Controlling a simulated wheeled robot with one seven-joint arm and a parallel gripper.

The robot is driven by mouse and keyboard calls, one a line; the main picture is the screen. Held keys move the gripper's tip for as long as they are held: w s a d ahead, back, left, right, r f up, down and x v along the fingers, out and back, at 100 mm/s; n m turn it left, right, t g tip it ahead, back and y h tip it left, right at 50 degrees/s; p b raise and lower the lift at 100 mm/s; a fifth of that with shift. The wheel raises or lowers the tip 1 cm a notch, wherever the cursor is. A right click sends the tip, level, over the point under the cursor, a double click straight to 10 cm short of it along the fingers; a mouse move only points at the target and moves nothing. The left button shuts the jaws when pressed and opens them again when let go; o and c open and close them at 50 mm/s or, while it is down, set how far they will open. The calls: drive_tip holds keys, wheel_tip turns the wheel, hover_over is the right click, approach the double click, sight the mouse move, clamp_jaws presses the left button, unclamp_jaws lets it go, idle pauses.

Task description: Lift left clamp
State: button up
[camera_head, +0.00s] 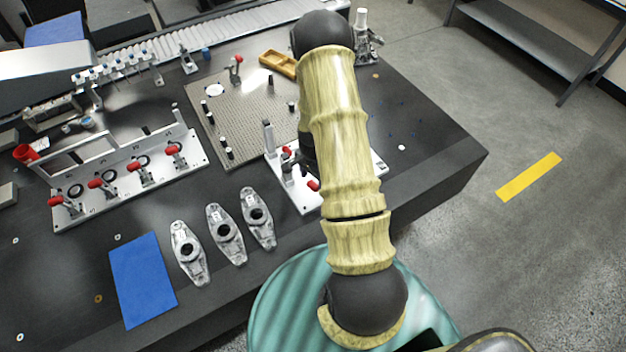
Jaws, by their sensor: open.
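A small light fixture plate (302,195) lies near the table's front edge, partly covered by my arm. Two red-handled clamps show on it: the left clamp (287,151) at its upper left, and another red handle (313,185) lower and to the right. Whether each is raised or pressed down is too small to tell. My arm rises from the front and bends at the back, above the table. A dark part behind the arm, beside the plate, may be my wrist. My gripper's fingers are hidden behind the arm.
A long fixture (130,178) with several red-handled clamps stands at left. A perforated plate (240,125) with dark posts lies behind the small fixture. Several metal brackets (225,235) and a blue mat (143,280) lie in front. The table's right part (430,150) is mostly clear.

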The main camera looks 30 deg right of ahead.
drive_tip(key=shift+f, duration=1.05)
clamp_jaws()
